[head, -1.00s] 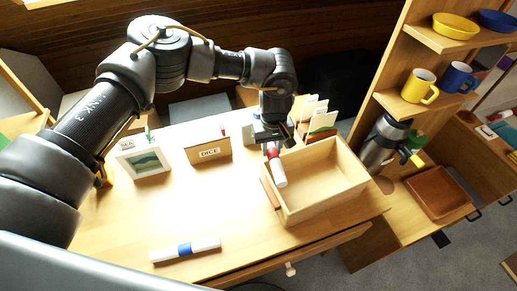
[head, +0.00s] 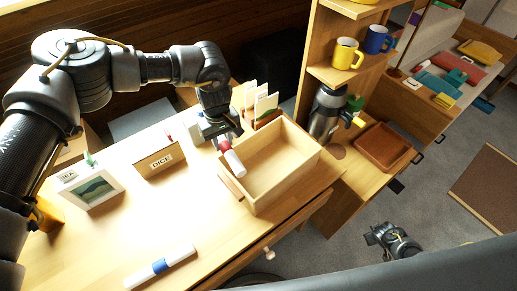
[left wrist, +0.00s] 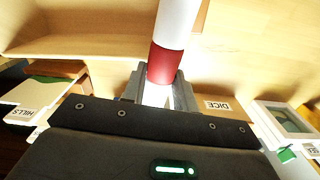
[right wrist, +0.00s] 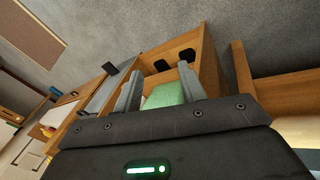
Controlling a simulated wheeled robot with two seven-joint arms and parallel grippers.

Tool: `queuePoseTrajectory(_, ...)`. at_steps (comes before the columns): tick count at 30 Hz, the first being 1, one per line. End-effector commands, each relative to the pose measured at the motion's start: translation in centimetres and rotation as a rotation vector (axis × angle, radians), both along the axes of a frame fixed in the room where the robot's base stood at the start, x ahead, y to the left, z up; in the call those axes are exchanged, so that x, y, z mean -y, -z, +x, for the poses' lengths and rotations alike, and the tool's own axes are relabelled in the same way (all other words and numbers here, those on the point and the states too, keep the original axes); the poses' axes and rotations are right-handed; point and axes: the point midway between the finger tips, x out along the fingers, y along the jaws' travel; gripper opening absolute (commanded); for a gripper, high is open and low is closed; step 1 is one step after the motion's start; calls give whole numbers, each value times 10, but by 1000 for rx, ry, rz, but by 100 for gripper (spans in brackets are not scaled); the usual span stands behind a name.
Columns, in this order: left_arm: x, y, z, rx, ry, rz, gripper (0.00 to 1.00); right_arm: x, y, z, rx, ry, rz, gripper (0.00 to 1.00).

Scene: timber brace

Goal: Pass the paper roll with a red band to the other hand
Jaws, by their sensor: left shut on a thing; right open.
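The paper roll with a red band (head: 235,163) is white and hangs tilted at the left wall of the open wooden box. My left gripper (head: 223,138) is shut on it near the red band. In the left wrist view the roll (left wrist: 168,50) stands out from between the fingers, with the band just beyond them. My right gripper (head: 374,236) shows low at the right in the head view, over the floor and far from the roll. In the right wrist view its fingers (right wrist: 160,92) are apart. A green thing (right wrist: 166,93) shows beyond them; I cannot tell what it is.
The wooden box (head: 285,165) stands on the table near its right edge. A picture frame (head: 92,188), a DICE box (head: 160,161) and a card holder (head: 262,117) stand behind. A shelf unit with a flask (head: 325,113) is to the right.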

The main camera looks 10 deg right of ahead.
Motion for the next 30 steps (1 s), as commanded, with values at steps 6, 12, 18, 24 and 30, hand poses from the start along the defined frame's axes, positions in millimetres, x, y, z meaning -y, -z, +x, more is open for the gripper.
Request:
queuePoseTrajectory(6,0,0,0,0,0,0,6,66,-84,99,95,38,-25,41)
queuePoseTrajectory(12,0,0,0,0,0,0,6,113,-179,172,179,54,-43,41)
queuePoseTrajectory(18,0,0,0,0,0,0,6,151,-288,226,261,48,-85,41)
queuePoseTrajectory(24,0,0,0,0,0,0,6,174,-408,261,334,-12,-165,41)
queuePoseTrajectory(30,0,0,0,0,0,0,6,121,-508,293,344,-352,-306,41)
